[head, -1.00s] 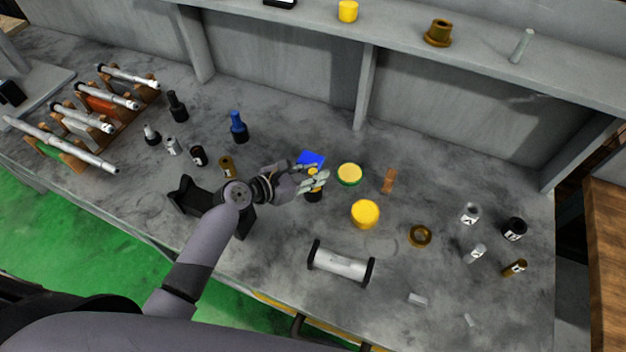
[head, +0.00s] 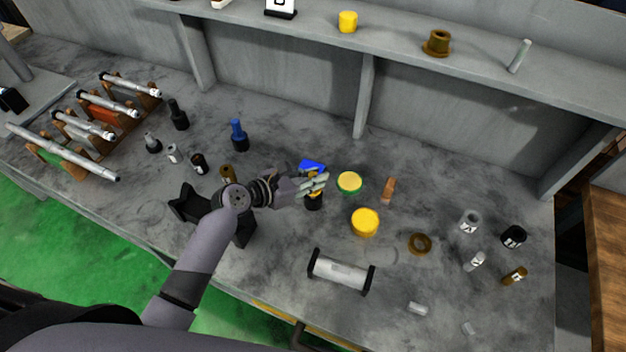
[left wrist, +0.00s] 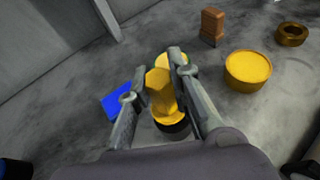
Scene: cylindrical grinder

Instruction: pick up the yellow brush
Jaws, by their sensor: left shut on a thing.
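The yellow brush (left wrist: 161,92) stands about upright on the bench in the left wrist view, with a yellow handle and a dark lower part. In the head view only its dark lower part (head: 314,202) shows clearly below my fingers. My left gripper (head: 318,184) is shut on the brush's yellow upper part; in the left wrist view its fingers (left wrist: 155,85) lie on both sides of it. I cannot tell whether the brush is clear of the bench. My right gripper is not in view.
A blue item (head: 311,166) lies just behind the gripper. A green-rimmed yellow disc (head: 349,182), a yellow cylinder (head: 365,222) and an orange-brown block (head: 389,189) stand to the right. A black-ended roller (head: 341,270) lies in front. Several bottles stand left and right.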

